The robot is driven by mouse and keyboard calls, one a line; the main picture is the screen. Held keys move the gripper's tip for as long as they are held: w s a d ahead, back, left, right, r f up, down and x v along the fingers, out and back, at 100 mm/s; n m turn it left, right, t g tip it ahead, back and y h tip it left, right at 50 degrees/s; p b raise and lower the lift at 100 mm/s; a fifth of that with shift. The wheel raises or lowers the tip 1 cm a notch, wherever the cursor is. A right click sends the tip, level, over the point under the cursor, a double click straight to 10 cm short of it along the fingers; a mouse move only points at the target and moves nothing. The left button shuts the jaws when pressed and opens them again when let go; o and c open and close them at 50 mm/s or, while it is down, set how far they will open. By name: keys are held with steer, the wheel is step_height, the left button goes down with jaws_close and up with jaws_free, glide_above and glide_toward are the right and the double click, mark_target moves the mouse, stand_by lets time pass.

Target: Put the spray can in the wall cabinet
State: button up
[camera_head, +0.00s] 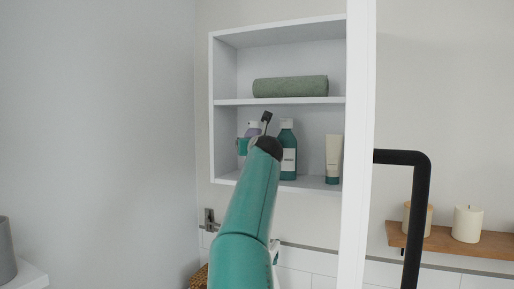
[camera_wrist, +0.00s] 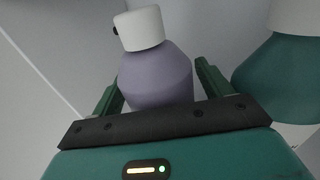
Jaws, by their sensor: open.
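The spray can (camera_wrist: 157,75), purple with a white cap, stands between the fingers of my gripper (camera_wrist: 158,88) in the wrist view. The fingers are open, one on each side of it; I cannot tell whether either touches it. In the head view the can (camera_head: 254,128) shows in the lower compartment of the wall cabinet (camera_head: 228,101), partly hidden by my arm. Its base is hidden in both views. The cabinet is white and open at the front, with one middle shelf.
A teal bottle (camera_head: 288,139) stands close to the right of the can, and a cream tube (camera_head: 333,157) farther right. A rolled green towel (camera_head: 290,86) lies on the upper shelf. A white upright panel (camera_head: 357,150) borders the cabinet's right side. Candles (camera_head: 467,224) stand on a wooden ledge (camera_head: 445,240).

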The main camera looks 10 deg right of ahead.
steer(key=s, duration=1.2)
steer(key=shift+a, duration=0.25)
stand_by(0.4)
